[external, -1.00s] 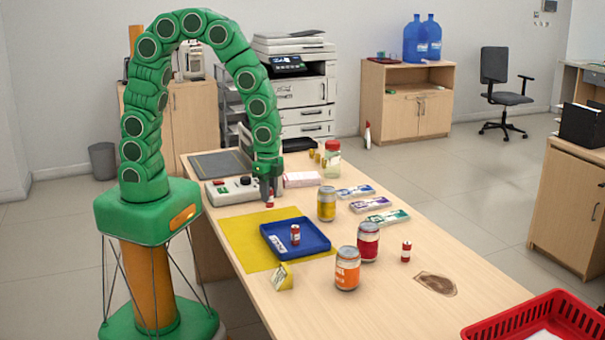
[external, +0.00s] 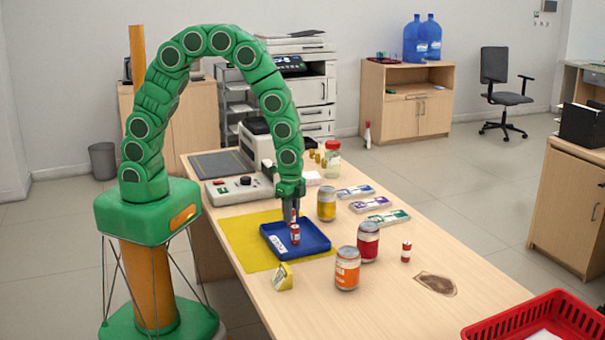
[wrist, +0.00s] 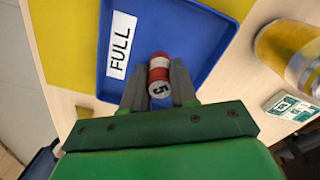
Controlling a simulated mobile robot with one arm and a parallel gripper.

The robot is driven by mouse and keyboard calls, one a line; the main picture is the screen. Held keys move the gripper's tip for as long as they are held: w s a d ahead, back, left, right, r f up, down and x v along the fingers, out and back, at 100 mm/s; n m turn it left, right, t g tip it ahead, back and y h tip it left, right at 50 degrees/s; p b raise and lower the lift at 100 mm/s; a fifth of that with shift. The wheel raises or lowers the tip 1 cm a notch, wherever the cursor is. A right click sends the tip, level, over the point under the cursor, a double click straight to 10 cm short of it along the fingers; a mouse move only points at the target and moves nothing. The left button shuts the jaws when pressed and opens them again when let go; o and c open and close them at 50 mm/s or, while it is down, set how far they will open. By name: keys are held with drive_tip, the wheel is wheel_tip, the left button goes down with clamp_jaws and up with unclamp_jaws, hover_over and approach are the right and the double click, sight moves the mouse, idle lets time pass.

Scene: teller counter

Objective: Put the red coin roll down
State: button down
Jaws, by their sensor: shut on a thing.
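My gripper (external: 291,215) points down over the blue tray (external: 315,248) and is shut on a red coin roll. In the wrist view the fingers (wrist: 159,88) flank the red roll (wrist: 159,76), which has a white band and a "5" on its near end. The tray floor (wrist: 190,35) and its FULL label (wrist: 121,45) show behind it. In the external view a red roll (external: 295,235) shows upright in the tray just below the fingertips. I cannot separate it clearly from the held one, nor tell whether the held roll touches the tray.
The tray lies on a yellow mat (external: 240,234). A yellow can (external: 326,205), a red can (external: 367,242) and an orange can (external: 347,270) stand to its right. Another red roll (external: 406,252) stands farther right. A yellow wedge (external: 282,278) is in front; a control box (external: 240,190) is behind.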

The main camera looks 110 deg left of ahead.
sight(293, 223)
drive_tip(key=shift+w+f, duration=0.25)
drive_tip(key=shift+f, duration=1.6)
drive_tip(key=shift+f, duration=0.15)
drive_tip(key=c, duration=0.9)
unclamp_jaws()
wheel_tip(293, 223, up, 12)
drive_tip(key=shift+f, duration=0.1)
drive_tip(key=shift+s+r, duration=0.1)
drive_tip(key=shift+r, duration=0.3)
drive_tip(key=s+d+r+n, duration=0.1)
drive_tip(key=s+d+r, duration=0.3)
drive_tip(key=s, duration=0.6)
drive_tip(key=s+d+r+n+g, duration=0.1)
drive_tip(key=s+d+r, duration=0.3)
drive_tip(key=s+r, duration=0.3)
drive_tip(key=s+d+r+n, duration=0.1)
drive_tip(key=s+d+r, duration=0.2)
drive_tip(key=s, duration=1.1)
drive_tip(key=shift+s+d+r+g, duration=0.2)
drive_tip(key=shift+r, duration=0.4)
drive_tip(key=shift+s+d+r+g, duration=0.15)
drive_tip(key=shift+d+r+g, duration=0.05)
drive_tip(key=shift+r, duration=0.4)
